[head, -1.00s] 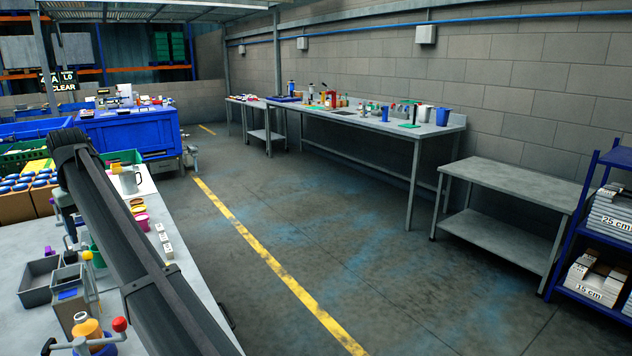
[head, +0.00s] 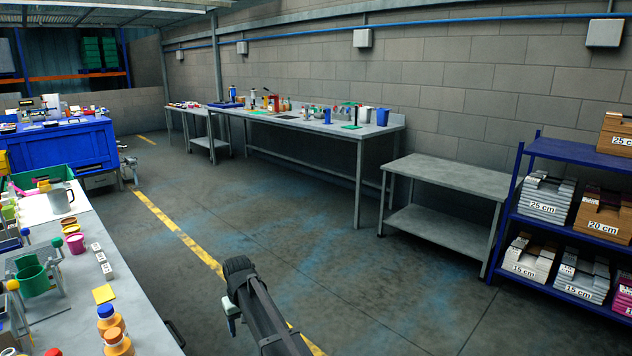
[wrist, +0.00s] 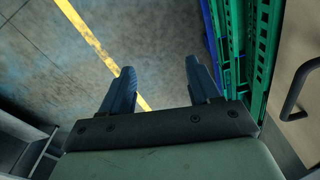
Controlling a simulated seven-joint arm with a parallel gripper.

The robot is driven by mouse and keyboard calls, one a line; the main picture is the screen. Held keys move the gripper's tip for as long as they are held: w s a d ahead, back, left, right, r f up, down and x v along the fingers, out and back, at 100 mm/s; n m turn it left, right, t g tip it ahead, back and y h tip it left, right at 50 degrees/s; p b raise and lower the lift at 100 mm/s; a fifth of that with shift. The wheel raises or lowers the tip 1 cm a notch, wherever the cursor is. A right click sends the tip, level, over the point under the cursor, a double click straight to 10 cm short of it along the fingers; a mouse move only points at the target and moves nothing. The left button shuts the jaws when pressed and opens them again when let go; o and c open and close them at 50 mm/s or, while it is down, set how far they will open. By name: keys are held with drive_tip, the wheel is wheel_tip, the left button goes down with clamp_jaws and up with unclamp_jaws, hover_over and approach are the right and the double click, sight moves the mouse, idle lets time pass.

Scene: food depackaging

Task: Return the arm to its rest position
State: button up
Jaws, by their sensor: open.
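My gripper (wrist: 161,88) shows in the wrist view with its two dark fingers apart and nothing between them. It points down over the grey floor (wrist: 150,40) with its yellow line. In the head view my arm (head: 262,310) extends up from the bottom edge over the floor, right of the near workbench (head: 75,290).
The near workbench holds a metal jug (head: 60,200), a green cup (head: 32,282) and orange bottles (head: 112,322). Green crates (wrist: 265,45) and a drawer handle (wrist: 298,92) lie close on the right in the wrist view. A blue shelf rack (head: 575,150) stands at the right. The middle floor is clear.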

drive_tip(key=s+d+f+m, duration=0.2)
drive_tip(key=s+d+f, duration=0.4)
drive_tip(key=d, duration=0.7)
drive_tip(key=s+d+f+m, duration=0.2)
drive_tip(key=s+d+f, duration=0.45)
drive_tip(key=d, duration=0.65)
drive_tip(key=s+d+f+m, duration=0.2)
drive_tip(key=s+d+f, duration=0.4)
drive_tip(key=d, duration=0.7)
drive_tip(key=s+f+g, duration=0.3)
drive_tip(key=s+f, duration=0.7)
drive_tip(key=s, duration=0.4)
drive_tip(key=s+f+g, duration=0.4)
drive_tip(key=s+f, duration=0.7)
drive_tip(key=s, duration=0.4)
drive_tip(key=shift+a, duration=0.25)
drive_tip(key=shift+r, duration=0.1)
